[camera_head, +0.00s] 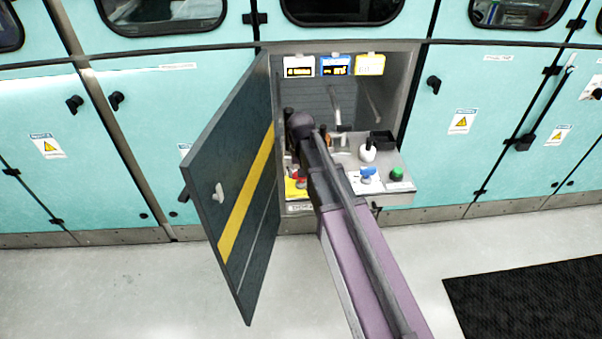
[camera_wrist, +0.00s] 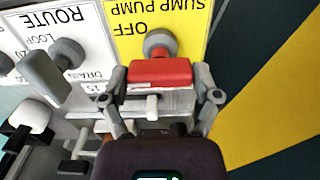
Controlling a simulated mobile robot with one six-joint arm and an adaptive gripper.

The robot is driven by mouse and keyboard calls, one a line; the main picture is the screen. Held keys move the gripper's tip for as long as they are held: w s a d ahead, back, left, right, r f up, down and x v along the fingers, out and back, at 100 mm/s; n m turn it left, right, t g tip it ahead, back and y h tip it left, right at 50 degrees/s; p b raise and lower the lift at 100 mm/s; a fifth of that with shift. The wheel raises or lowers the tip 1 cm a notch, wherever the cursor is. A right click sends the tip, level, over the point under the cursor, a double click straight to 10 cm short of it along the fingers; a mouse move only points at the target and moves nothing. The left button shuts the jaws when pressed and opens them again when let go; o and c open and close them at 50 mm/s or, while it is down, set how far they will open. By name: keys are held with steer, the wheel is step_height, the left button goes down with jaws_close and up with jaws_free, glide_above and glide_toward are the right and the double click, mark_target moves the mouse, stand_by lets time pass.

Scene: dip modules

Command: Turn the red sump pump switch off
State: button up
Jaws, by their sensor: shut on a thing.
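The red sump pump switch (camera_wrist: 160,71) has a red handle on a round grey base, mounted on a yellow plate (camera_wrist: 187,18) lettered SUMP PUMP and OFF, upside down in the wrist view. My gripper (camera_wrist: 162,88) is shut on the red handle, one finger at each end of it. In the head view the red switch (camera_head: 299,178) shows on the yellow plate at the left of the panel's shelf, partly behind my arm. My gripper is mostly hidden there by my own arm.
The open cabinet door (camera_head: 235,190) stands left of my arm; its yellow stripe fills the right of the wrist view. A grey ROUTE lever (camera_wrist: 55,68) is close to the left finger. A blue switch (camera_head: 368,172), green button (camera_head: 397,174) and white knob (camera_head: 367,150) sit right.

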steer(key=o, duration=1)
steer(key=shift+c, duration=0.2)
steer(key=shift+n, duration=0.4)
